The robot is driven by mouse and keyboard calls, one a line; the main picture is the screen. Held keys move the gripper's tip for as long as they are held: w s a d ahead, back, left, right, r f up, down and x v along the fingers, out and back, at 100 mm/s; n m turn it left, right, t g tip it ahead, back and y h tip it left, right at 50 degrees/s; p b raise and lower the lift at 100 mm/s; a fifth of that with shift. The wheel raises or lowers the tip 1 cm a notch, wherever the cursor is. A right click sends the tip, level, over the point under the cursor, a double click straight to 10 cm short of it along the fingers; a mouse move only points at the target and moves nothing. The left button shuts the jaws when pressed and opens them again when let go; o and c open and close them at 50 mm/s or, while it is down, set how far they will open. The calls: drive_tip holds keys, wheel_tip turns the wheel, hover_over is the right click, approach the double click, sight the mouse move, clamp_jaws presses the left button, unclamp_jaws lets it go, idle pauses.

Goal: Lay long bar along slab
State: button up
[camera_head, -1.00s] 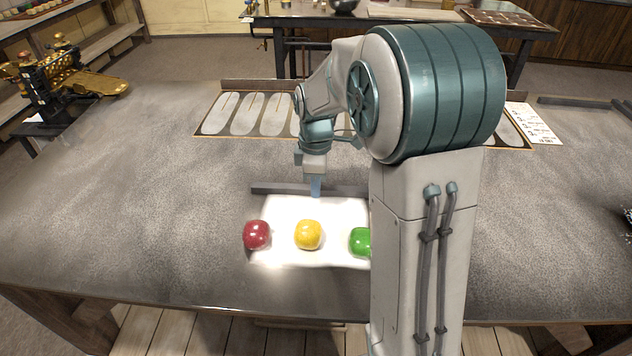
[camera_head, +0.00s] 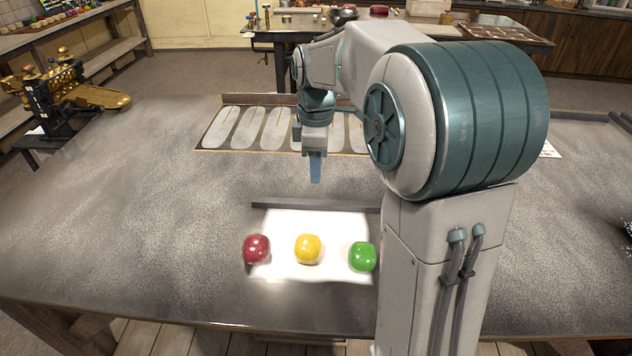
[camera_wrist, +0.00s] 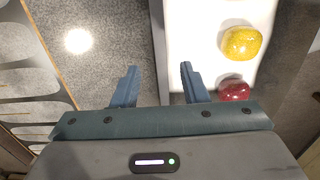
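The long bar (camera_head: 285,204) is dark grey and lies on the table along the back edge of the white slab (camera_head: 285,223). In the wrist view the bar (camera_wrist: 157,40) runs beside the slab's edge (camera_wrist: 185,30), touching it or nearly so. Its right part is hidden behind my arm in the head view. My gripper (camera_head: 315,181) is above and behind the bar, clear of it. In the wrist view its two fingers (camera_wrist: 159,68) are apart with nothing held between them.
Red (camera_head: 256,249), yellow (camera_head: 308,249) and green (camera_head: 362,256) rounded pieces stand along the slab's front part. A tray with pale oval slots (camera_head: 248,127) lies at the back. A brass device (camera_head: 65,100) stands at the far left. The table's left side is clear.

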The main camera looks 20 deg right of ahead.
drive_tip(key=s+f+m+t, duration=0.1)
drive_tip(key=s+m, duration=0.4)
drive_tip(key=s, duration=0.2)
drive_tip(key=s+f+m+t, duration=0.1)
drive_tip(key=s+m, duration=0.3)
drive_tip(key=s, duration=0.3)
drive_tip(key=s+f+m+t, duration=0.1)
drive_tip(key=s+m, duration=0.4)
drive_tip(key=s, duration=0.1)
drive_tip(key=shift+s+f+m, duration=0.3)
drive_tip(key=shift+s, duration=0.1)
